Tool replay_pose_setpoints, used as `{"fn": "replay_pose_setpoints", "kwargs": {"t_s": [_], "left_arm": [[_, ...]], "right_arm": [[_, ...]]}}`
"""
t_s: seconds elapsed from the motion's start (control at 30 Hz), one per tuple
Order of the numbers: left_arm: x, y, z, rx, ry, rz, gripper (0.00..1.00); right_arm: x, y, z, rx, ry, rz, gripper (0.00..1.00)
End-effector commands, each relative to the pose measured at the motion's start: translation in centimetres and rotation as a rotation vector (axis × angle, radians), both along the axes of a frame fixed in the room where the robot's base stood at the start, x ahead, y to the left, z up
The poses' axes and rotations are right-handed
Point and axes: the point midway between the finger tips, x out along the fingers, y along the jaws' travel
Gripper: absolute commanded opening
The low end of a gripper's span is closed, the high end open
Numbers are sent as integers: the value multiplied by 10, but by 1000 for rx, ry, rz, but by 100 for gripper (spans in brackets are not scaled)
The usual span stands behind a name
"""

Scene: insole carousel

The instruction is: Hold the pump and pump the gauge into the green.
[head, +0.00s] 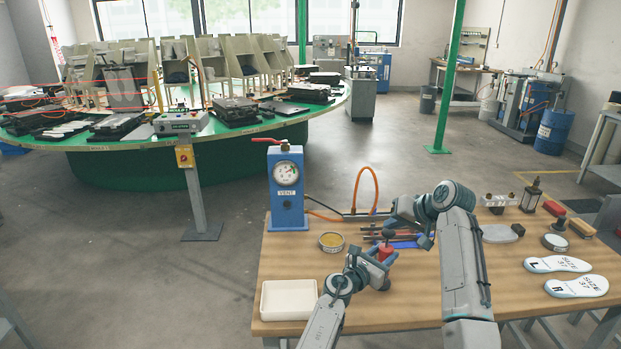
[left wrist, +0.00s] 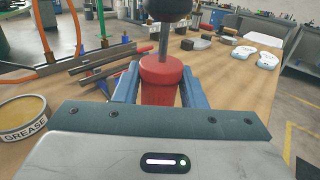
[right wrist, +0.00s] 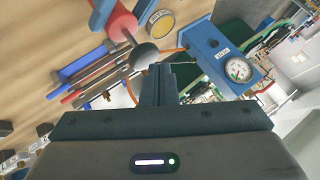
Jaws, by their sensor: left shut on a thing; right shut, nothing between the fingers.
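The hand pump has a red body (left wrist: 160,92) with a rod and a dark ball knob (right wrist: 145,57) on top; it stands upright over the table. My left gripper (left wrist: 160,78) is shut around the red body, a finger on each side; it is also low in the head view (head: 380,264). My right gripper (right wrist: 157,70) is shut and empty, its fingertips close beside the knob; I cannot tell whether they touch. The pressure gauge (head: 286,170) sits on a blue VENT box (head: 287,205) at the table's back left. Its dial (right wrist: 238,70) shows coloured zones; the needle reading is unclear.
A grease tin (head: 331,242) and a white tray (head: 289,299) lie left of the pump. An orange hose (head: 358,186) arches behind it. Insoles (head: 576,286) lie at the right. Files and tools lie behind the pump. The front middle of the wooden table (head: 400,310) is bare.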

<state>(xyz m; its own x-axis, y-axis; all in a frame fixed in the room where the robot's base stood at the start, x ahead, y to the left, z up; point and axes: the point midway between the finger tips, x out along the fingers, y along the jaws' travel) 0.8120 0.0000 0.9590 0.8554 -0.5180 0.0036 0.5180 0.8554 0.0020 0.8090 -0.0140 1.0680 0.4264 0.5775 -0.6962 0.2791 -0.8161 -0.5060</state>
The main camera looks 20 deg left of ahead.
Motion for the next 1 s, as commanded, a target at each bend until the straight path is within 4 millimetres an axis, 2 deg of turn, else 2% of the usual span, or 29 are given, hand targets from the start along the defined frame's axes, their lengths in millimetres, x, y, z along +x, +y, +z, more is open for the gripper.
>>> {"fn": "replay_pose_setpoints", "kwargs": {"t_s": [0.03,0.3,0.33,0.43,0.47,0.77,1.0], "left_arm": [[-2,1,-9,6,12,0,8],[-2,1,-10,6,14,0,8],[-2,1,-11,6,14,-1,41],[-2,1,-9,5,12,-1,61],[-2,1,-8,5,11,-1,63],[-2,1,-4,2,6,0,63],[-23,14,-5,3,5,1,63]], "right_arm": [[0,0,0,0,0,0,0],[0,0,0,0,-1,-1,0],[0,0,0,0,-1,-1,0],[0,0,0,0,-1,-1,0],[0,0,0,0,-1,-1,0],[0,0,0,0,-1,-1,0],[0,0,0,0,-1,-1,0]]}}
